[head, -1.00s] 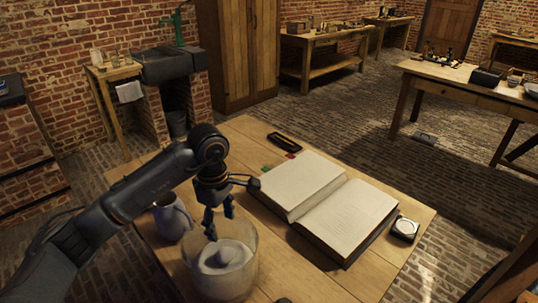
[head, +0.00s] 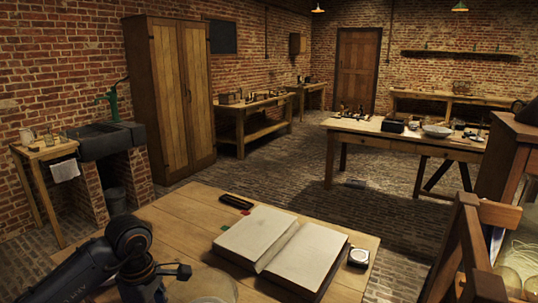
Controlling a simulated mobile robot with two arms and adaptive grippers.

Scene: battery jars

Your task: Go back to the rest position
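My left arm (head: 128,245) comes in at the lower left of the head view. Its wrist shows at the bottom edge, and the fingers are cut off below the frame. The glass jar (head: 215,276) is just right of the wrist, with only its upper part in view. A pale shape shows faintly inside it. I cannot tell how the fingers stand to the jar. My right gripper is not in view.
The wooden table (head: 178,212) holds an open book (head: 300,255), a dark tray (head: 236,201) and a small white-faced instrument (head: 358,257). A wooden chair or frame (head: 462,245) stands at the right. Open brick floor lies beyond the table.

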